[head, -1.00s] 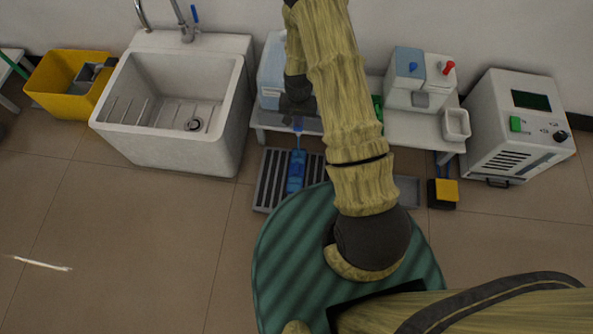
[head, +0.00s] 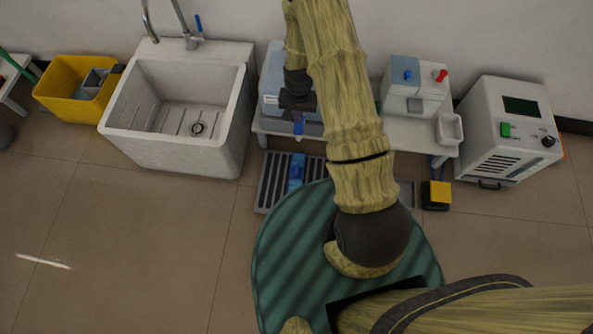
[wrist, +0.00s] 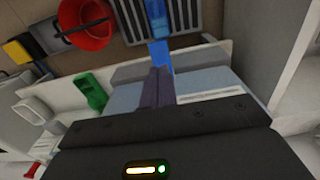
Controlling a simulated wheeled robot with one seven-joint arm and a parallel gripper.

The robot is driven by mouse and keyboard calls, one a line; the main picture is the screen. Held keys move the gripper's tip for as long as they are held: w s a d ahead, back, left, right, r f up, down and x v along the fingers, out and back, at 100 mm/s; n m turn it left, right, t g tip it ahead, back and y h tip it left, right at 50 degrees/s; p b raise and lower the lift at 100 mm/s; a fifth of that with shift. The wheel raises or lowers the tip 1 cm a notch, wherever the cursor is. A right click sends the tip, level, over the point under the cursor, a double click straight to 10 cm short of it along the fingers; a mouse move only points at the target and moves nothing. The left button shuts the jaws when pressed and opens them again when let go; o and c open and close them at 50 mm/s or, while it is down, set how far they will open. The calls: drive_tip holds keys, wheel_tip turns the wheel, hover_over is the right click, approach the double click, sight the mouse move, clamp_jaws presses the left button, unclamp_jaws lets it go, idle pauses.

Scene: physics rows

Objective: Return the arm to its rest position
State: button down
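My gripper (head: 298,110) is at the end of my raised arm, in front of the white bench. In the wrist view its two dark fingers (wrist: 157,82) lie side by side with no visible gap. Blue shows at the fingertips, and I cannot tell whether it is part of them. No separate held object can be made out. My arm (head: 345,95) reaches up and away from my base, and hides part of the bench.
A blue item (head: 297,172) lies on a slatted grey grate (head: 272,182) on the floor. A sink (head: 170,155) and a yellow bin (head: 60,100) stand left. A white machine (head: 505,130) stands right. A red bucket (wrist: 85,22) shows in the wrist view. The left floor is clear.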

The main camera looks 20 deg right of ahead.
drive_tip(key=shift+r, duration=0.75)
drive_tip(key=s+r+n+t, duration=0.15)
drive_tip(key=s+r, duration=0.25)
drive_tip(key=r, duration=1.1)
drive_tip(key=s+r+n+t, duration=0.1)
drive_tip(key=s+r+n, duration=0.2)
drive_tip(key=s+r, duration=0.85)
drive_tip(key=w+p+v, duration=0.2)
drive_tip(key=p+v, duration=0.9)
drive_tip(key=p, duration=0.1)
drive_tip(key=w+r+p+v, duration=0.1)
drive_tip(key=w+p+v, duration=0.2)
drive_tip(key=p+v, duration=0.9)
drive_tip(key=w+p+v, duration=0.2)
drive_tip(key=p+v, duration=1)
drive_tip(key=shift+w+r, duration=0.4)
drive_tip(key=shift+r, duration=0.2)
